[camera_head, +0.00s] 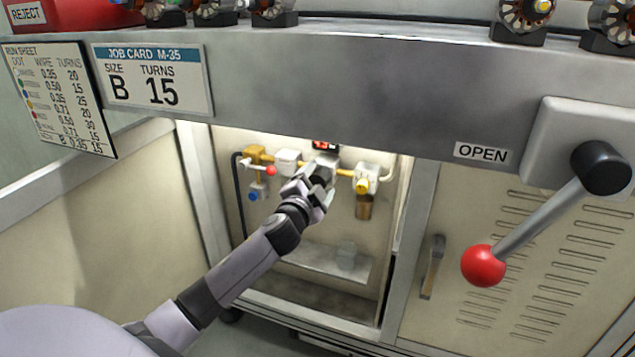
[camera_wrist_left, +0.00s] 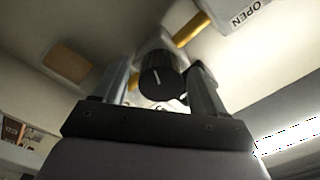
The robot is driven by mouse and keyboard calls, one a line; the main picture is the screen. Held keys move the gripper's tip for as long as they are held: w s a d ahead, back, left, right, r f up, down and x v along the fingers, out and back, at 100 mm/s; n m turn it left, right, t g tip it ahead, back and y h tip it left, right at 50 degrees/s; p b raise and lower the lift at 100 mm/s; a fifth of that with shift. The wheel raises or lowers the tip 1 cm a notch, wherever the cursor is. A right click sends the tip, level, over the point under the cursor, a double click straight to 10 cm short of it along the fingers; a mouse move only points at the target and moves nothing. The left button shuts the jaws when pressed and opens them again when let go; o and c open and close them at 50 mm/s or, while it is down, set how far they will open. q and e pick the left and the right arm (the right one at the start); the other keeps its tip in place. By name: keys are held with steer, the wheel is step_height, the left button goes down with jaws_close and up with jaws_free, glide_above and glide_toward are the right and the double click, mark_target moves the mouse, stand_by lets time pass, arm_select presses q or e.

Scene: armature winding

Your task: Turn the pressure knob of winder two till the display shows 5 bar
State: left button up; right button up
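The black pressure knob (camera_wrist_left: 162,76) with a white pointer line shows in the left wrist view, in front of a pale regulator body. My left gripper (camera_head: 322,180) reaches into the lit cabinet bay and covers most of the knob in the head view. In the left wrist view the fingers of my left gripper (camera_wrist_left: 160,88) stand apart on both sides of the knob, with a small gap at the left; contact is not clear. The display (camera_head: 325,145) has red digits, partly cut off by the bench edge and too small to read. My right gripper is not in view.
Beside the regulator are a brass valve with a red-tipped lever (camera_head: 271,171), a blue knob (camera_head: 253,196) and a yellow knob (camera_head: 362,187). A red-ball lever (camera_head: 483,265) juts out at the right. The bench front (camera_head: 340,85) overhangs the bay.

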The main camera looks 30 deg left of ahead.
arm_select(q)
steer(key=shift+s, duration=0.1)
steer(key=shift+s+d, duration=0.1)
steer(key=shift+s, duration=0.2)
steer(key=p+v, duration=0.1)
steer(key=v, duration=0.5)
steer(key=shift+p, duration=0.4)
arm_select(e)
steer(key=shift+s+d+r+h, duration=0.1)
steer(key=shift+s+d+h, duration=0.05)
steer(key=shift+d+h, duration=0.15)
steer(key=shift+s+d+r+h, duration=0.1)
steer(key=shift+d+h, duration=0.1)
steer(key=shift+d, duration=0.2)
arm_select(q)
steer(key=shift+s, duration=0.1)
